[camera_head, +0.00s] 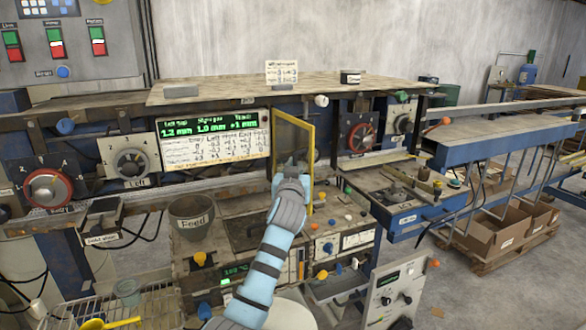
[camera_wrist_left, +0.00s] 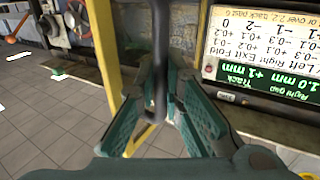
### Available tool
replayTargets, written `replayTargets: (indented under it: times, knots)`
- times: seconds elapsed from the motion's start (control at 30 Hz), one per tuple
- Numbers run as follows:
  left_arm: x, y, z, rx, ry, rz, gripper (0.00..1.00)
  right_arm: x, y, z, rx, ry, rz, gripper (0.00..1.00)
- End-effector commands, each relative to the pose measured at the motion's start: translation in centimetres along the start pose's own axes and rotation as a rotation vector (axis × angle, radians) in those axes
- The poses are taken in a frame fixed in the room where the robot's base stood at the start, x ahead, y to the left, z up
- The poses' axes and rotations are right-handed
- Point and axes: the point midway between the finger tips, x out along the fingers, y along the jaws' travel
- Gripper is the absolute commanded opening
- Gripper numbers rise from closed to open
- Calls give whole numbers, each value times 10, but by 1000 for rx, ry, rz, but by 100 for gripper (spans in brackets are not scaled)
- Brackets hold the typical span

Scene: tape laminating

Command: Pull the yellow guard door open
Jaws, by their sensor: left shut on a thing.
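The yellow guard door (camera_head: 312,150) is a yellow frame at the middle of the machine front, just right of the display panel. It appears to stand at an angle to the machine front. Its yellow frame bar (camera_wrist_left: 107,60) also shows in the left wrist view. My left gripper (camera_head: 291,168) is at the door, in front of its panel. In the left wrist view my green fingers (camera_wrist_left: 158,108) are shut around a dark upright handle bar (camera_wrist_left: 159,50). My arm and gripper hide part of the door's lower area. My right gripper is not in view.
The display panel (camera_head: 213,139) is left of the door. A grey Feed bucket (camera_head: 192,217) stands left of my arm. Open floor (camera_head: 470,285) shows at the lower right.

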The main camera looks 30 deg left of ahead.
Motion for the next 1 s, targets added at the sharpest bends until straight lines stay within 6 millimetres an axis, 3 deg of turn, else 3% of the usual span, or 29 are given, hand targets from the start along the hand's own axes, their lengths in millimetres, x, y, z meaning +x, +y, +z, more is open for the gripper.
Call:
replayTargets:
  times: [0.3, 0.33, 0.4, 0.73, 0.87, 1.0]
  knots:
    - [0, -1, 2, -2, -4, -1, 0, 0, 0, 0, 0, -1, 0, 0]
    - [0, -1, 2, -2, -4, -1, 12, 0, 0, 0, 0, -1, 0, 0]
    - [0, -1, 2, -1, -4, -1, 18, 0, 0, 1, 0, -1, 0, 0]
    - [-4, 0, 1, -1, -1, 0, 18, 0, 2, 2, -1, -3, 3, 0]
    - [-24, 0, 2, -2, -1, 2, 18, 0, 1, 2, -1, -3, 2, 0]
    - [-64, 1, 2, -3, -1, 3, 18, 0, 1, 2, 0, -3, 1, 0]
